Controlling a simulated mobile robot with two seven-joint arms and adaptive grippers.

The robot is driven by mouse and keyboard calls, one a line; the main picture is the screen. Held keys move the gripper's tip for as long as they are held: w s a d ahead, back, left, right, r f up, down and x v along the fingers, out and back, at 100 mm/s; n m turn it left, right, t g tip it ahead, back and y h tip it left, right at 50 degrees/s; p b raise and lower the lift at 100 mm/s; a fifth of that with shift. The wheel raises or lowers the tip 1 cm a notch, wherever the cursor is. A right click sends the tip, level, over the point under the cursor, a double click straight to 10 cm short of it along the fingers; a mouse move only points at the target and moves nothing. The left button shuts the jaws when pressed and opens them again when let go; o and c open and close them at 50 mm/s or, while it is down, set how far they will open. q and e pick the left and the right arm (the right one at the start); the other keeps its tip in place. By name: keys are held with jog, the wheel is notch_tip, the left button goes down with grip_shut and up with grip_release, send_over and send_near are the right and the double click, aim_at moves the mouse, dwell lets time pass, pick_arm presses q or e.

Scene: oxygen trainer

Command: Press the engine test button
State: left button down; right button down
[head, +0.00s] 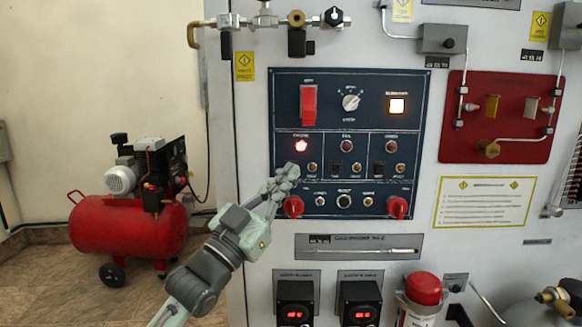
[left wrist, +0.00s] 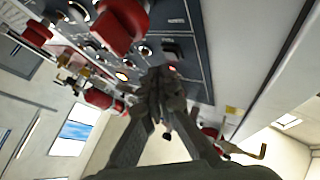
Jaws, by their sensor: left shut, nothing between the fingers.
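The dark blue control panel (head: 432,95) is on the grey wall unit in the head view. Its left middle section has a lit indicator (head: 301,146), with a small round button (head: 312,168) below it. The labels are too small to read surely, so I cannot tell which control is the engine test button. My left gripper (head: 285,178) is shut and empty in front of this section's lower left and covers part of it. In the left wrist view its closed fingers (left wrist: 165,85) point at the panel face; I cannot tell whether they touch it. My right gripper is not in view.
Two red knobs (head: 397,207) sit at the panel's lower corners, the left one (head: 293,207) close beside my left gripper. A red switch (head: 308,105) is above. A red compressor (head: 130,222) stands on the floor at left. Valves and pipes (head: 296,40) run above the panel.

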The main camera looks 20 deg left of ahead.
pick_arm(q)
jog(key=s, duration=0.2)
jog(key=s+d+p, duration=0.1)
jog(key=s, duration=0.1)
jog(key=shift+s+d, duration=0.2)
jog(key=shift+s, duration=0.2)
dwell(0.7)
